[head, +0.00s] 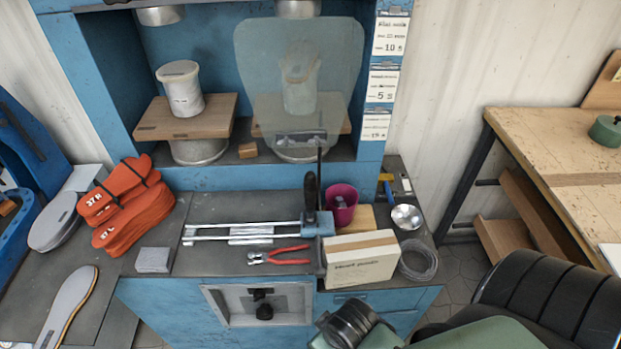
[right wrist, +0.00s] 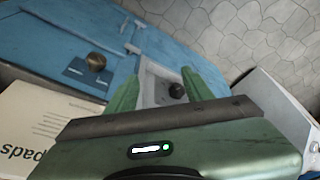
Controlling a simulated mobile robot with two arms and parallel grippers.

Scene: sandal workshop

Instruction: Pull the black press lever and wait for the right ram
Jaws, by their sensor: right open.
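A black lever with a round knob (head: 264,311) sits in a pale recessed panel (head: 305,290) on the front of the blue press. The knob also shows in the right wrist view (right wrist: 177,91), between my open green fingers and nearer the right one; I cannot tell whether they touch it. My right gripper (right wrist: 159,76) is empty. The right ram (head: 298,9) is up at the top, partly cut off. Below it, behind a clear shield (head: 345,50), a pale form (head: 299,85) stands on a wooden board. My left gripper is not in view.
A cardboard box (head: 360,268) stands at the bench's front edge, right of the panel. A black upright handle (head: 310,195) with metal rods, red pliers (head: 280,256) and a magenta cup (head: 342,203) sit on the bench. The left ram (head: 160,16) hangs over another form (head: 181,90).

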